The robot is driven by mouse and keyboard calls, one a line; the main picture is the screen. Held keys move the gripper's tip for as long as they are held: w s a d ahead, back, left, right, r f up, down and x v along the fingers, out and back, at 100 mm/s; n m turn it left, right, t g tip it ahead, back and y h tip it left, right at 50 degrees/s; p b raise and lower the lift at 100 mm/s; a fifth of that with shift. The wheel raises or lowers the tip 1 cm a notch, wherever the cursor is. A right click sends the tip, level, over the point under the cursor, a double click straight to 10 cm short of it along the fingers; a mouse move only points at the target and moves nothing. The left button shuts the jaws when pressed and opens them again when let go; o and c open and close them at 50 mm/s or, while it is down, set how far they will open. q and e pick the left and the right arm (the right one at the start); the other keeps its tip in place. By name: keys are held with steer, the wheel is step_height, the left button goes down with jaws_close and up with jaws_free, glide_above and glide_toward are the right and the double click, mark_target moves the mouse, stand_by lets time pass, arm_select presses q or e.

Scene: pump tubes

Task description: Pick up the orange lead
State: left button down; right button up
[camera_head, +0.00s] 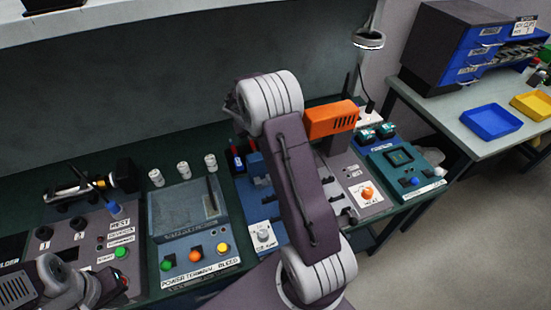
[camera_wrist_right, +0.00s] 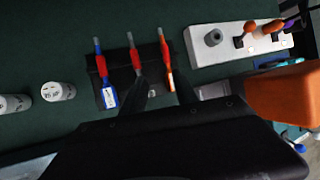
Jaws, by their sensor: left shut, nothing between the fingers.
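The orange lead (camera_wrist_right: 166,62) stands in a dark rack (camera_wrist_right: 95,66) in the right wrist view, with a red sleeve and an orange-and-white lower part. A red-sleeved lead (camera_wrist_right: 135,58) and a lead with a blue label (camera_wrist_right: 105,82) are to its left. My right gripper (camera_wrist_right: 162,78) is open, its dark fingers on either side of the orange lead's lower part; contact cannot be told. In the head view my right arm hides this gripper and the orange lead. My left gripper (camera_head: 113,287) is shut and empty over the bench's front left.
In the head view, panels with buttons, such as the power terminal (camera_head: 190,225), line the bench. An orange slotted block (camera_head: 331,119) stands right of my right arm. White cylinders (camera_wrist_right: 57,91) and a white power strip (camera_wrist_right: 240,42) flank the rack in the right wrist view.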

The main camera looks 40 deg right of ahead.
steer(key=shift+g, duration=0.3)
steer(key=shift+s+d+b+x, duration=0.15)
steer(key=shift+s+d+x, duration=0.1)
steer(key=shift+x, duration=1.4)
steer(key=shift+s+d+b+x, duration=0.15)
steer(key=shift+s+x, duration=0.1)
steer(key=shift+x, duration=1.4)
steer(key=shift+s+d+b+x, duration=0.15)
steer(key=shift+s+x, duration=0.15)
steer(key=shift+x, duration=1.3)
steer(key=x, duration=0.3)
steer(key=shift+s+f, duration=0.2)
steer(key=shift+f, duration=0.2)
steer(key=shift+w+d+f, duration=0.2)
steer(key=shift+d+f, duration=0.1)
steer(key=shift+f, duration=0.15)
steer(key=shift+r, duration=0.1)
jaws_close()
steer(key=shift+s, duration=0.1)
